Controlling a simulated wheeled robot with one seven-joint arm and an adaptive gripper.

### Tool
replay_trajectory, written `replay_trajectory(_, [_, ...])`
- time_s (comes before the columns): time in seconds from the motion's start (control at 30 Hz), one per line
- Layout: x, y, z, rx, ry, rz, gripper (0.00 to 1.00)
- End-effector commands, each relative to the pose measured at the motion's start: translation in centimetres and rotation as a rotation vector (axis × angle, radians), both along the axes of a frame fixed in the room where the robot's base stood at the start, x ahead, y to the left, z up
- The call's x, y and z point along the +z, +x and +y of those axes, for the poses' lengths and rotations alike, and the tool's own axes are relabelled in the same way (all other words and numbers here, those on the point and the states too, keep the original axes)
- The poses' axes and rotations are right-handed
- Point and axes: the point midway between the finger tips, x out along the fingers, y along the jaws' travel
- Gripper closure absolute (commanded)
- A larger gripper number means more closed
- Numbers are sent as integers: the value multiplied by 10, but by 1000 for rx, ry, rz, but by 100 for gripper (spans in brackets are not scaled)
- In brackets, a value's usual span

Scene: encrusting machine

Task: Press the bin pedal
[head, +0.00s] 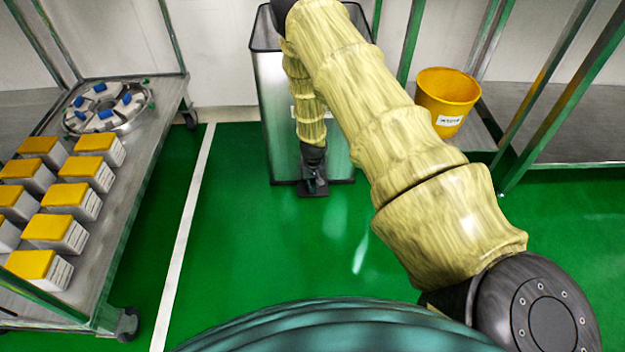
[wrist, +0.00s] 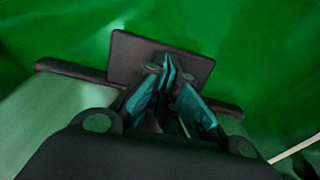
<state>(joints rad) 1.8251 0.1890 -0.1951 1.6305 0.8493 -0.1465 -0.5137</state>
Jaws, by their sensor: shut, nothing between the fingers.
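The bin (head: 280,110) is a tall, grey metal box with a dark rim and dark base, standing against the back wall. Its black pedal (head: 312,190) sticks out at the foot of its front face. My gripper (head: 317,187) points down at the pedal, with its fingers shut and empty. In the wrist view the pedal (wrist: 125,50) is a dark flat plate just beyond my fingertips (wrist: 168,68). The fingertips overlap the plate in the picture; I cannot tell whether they touch it. My arm hides much of the bin.
A metal cart (head: 125,190) with yellow-topped boxes and a round metal part stands at the left. A yellow bucket (head: 447,92) sits on a low shelf at the right. The green floor (head: 240,220) before the bin is clear, crossed by a white line (head: 185,235).

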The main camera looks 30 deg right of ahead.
Motion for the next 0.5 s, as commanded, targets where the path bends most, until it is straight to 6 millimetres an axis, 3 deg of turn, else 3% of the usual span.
replay_trajectory(0.5, [41,0,0,0,0,0,100])
